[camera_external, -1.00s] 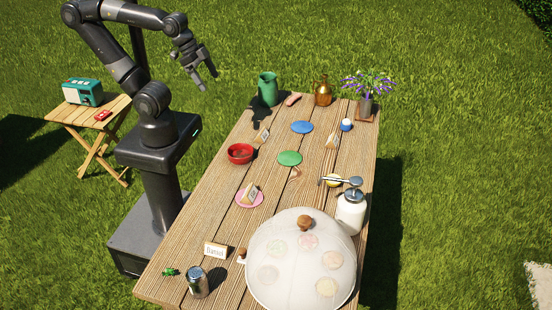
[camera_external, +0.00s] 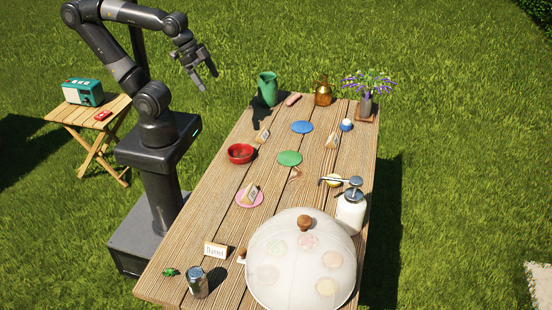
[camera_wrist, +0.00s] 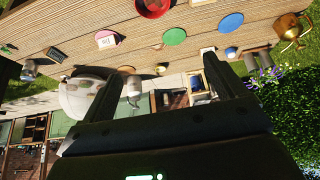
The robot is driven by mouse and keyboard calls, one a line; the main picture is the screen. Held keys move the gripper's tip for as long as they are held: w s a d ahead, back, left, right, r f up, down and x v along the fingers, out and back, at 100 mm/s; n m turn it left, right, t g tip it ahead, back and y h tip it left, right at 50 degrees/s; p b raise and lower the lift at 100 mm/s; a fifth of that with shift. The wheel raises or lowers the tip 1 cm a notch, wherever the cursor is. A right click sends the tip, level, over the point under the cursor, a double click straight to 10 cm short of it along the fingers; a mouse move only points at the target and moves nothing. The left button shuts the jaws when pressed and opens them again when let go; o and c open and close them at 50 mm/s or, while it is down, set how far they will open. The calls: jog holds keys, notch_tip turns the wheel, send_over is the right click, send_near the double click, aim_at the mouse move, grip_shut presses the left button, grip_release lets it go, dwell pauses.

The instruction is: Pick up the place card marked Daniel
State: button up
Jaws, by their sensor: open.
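The place card marked Daniel (camera_external: 215,250) is a small white-faced tent card standing near the front left of the wooden table, left of the mesh dome. My gripper (camera_external: 208,82) is open and empty, raised beyond the table's left side, far from the card. In the wrist view the gripper's two fingers (camera_wrist: 160,72) are spread apart. A small dark-faced card (camera_wrist: 55,55) shows at the left of that view, but its writing cannot be read. Other tent cards stand on the pink plate (camera_external: 241,201), near the red bowl (camera_external: 240,153) and toward the right edge (camera_external: 331,141).
The mesh dome (camera_external: 300,262) fills the table's front right. A metal shaker (camera_external: 197,282) and a small green object (camera_external: 169,272) stand close to the Daniel card. A pump bottle (camera_external: 350,212), green jug (camera_external: 267,88), copper can (camera_external: 323,92) and flower vase (camera_external: 366,106) stand farther off.

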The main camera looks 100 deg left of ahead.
jog(key=w+d+r+m+g, duration=0.1)
jog(key=w+d+m, duration=0.3)
jog(key=w+d, duration=0.3)
jog(key=m+g, duration=0.5)
jog(key=m, duration=0.9)
send_over(216, 245)
notch_tip(216, 245, down, 19)
jog(key=shift+d+f, duration=0.1)
jog(key=shift+f, duration=0.3)
jog(key=f, duration=1)
jog(key=shift+a, duration=0.2)
jog(key=c, duration=1.1)
